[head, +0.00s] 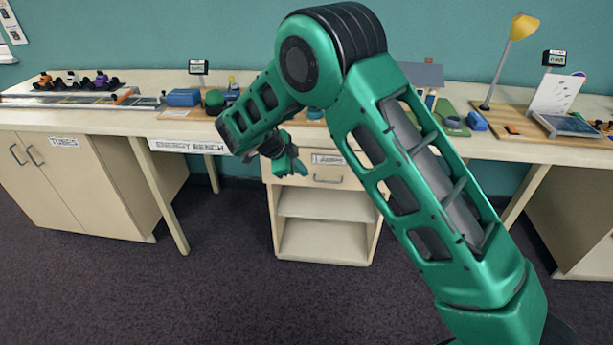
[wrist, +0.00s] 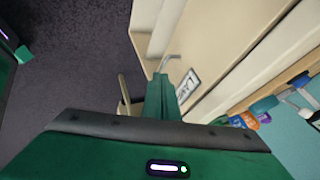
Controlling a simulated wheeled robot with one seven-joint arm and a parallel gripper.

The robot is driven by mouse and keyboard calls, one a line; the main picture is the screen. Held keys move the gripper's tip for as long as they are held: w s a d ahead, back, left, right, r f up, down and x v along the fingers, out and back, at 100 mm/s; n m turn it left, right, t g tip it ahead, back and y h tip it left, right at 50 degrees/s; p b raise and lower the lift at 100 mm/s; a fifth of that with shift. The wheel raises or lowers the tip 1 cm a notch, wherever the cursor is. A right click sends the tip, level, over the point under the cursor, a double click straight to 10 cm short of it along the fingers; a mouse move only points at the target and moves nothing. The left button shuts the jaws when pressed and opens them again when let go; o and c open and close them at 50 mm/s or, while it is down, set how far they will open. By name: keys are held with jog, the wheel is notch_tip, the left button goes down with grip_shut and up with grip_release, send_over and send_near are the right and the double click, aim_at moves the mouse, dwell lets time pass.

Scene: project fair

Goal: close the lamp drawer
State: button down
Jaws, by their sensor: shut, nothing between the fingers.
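A cream drawer (head: 325,183) with a metal bar handle (head: 327,180) and a small label sits under the bench top, above open shelves. The label is too small to read. Whether its front stands out from the cabinet is hard to tell. My gripper (head: 298,169) is shut and empty, in front of the left part of the drawer front. In the wrist view the closed fingers (wrist: 160,92) appear close to the handle (wrist: 170,62) and the white label (wrist: 188,86). I cannot tell whether they touch the drawer. My arm hides the drawer's right side.
Open shelves (head: 322,205) stand below the drawer. A two-door cabinet (head: 75,190) is at left, and a bench leg (head: 160,195) stands between. The bench top carries toy cars (head: 75,80), a blue box (head: 183,97) and a yellow lamp (head: 522,27). The dark carpet (head: 200,300) in front is clear.

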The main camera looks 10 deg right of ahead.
jog(key=r, duration=0.1)
jog(key=n+t+h, duration=0.4)
jog(key=n+t, duration=0.7)
jog(key=n, duration=2.5)
send_near(357, 179)
jog(key=s+d+r, duration=0.2)
jog(key=s+d, duration=0.1)
jog(key=s, duration=0.3)
jog(key=s+a+r+n+t+y, duration=0.15)
jog(key=n+y, duration=0.45)
jog(key=n, duration=1.1)
jog(key=shift+t, duration=0.35)
jog(key=x, duration=1.3)
jog(key=shift+f, duration=0.25)
